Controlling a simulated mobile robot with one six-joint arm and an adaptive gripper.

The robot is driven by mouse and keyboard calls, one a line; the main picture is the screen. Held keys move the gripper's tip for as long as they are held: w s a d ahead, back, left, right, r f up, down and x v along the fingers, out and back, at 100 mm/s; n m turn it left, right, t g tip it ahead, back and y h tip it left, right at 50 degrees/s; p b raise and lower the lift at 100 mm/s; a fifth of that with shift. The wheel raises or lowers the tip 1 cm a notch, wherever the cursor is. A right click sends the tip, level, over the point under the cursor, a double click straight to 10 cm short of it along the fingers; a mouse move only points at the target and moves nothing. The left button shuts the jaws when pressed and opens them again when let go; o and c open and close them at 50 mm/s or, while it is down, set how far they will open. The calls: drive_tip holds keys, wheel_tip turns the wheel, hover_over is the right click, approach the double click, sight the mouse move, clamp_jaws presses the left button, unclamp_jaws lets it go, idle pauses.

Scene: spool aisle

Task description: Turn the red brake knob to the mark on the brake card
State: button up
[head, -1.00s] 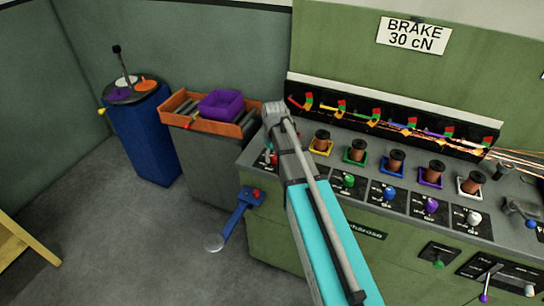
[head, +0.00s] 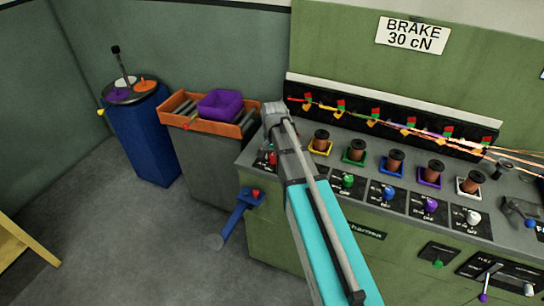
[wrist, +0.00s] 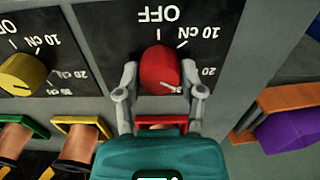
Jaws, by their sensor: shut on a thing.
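The red brake knob (wrist: 160,70) is in the middle of the wrist view, on a black dial plate marked OFF, 10 cN and 20. A bit of red (head: 272,158) shows beside my arm in the head view. My gripper (wrist: 158,85) is shut on the knob, one finger on each side. A small white mark shows at the knob's lower right edge in the wrist view, and the scale beyond 20 is partly hidden by a finger. The brake card (head: 412,35) on the green wall reads BRAKE 30 cN.
A yellow knob (wrist: 22,75) has its own dial beside the red one. Green, blue, purple and white knobs (head: 474,217) line the panel, with several copper spools (head: 397,160) behind. An orange tray (head: 177,104) with a purple bin (head: 221,103) stands left of the panel.

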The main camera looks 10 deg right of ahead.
drive_tip(key=m, duration=0.4)
drive_tip(key=shift+m, duration=0.3)
drive_tip(key=m, duration=0.4)
drive_tip(key=shift+m, duration=0.3)
drive_tip(key=o, duration=1)
drive_tip(key=shift+a, duration=0.1)
drive_tip(key=shift+o, duration=0.8)
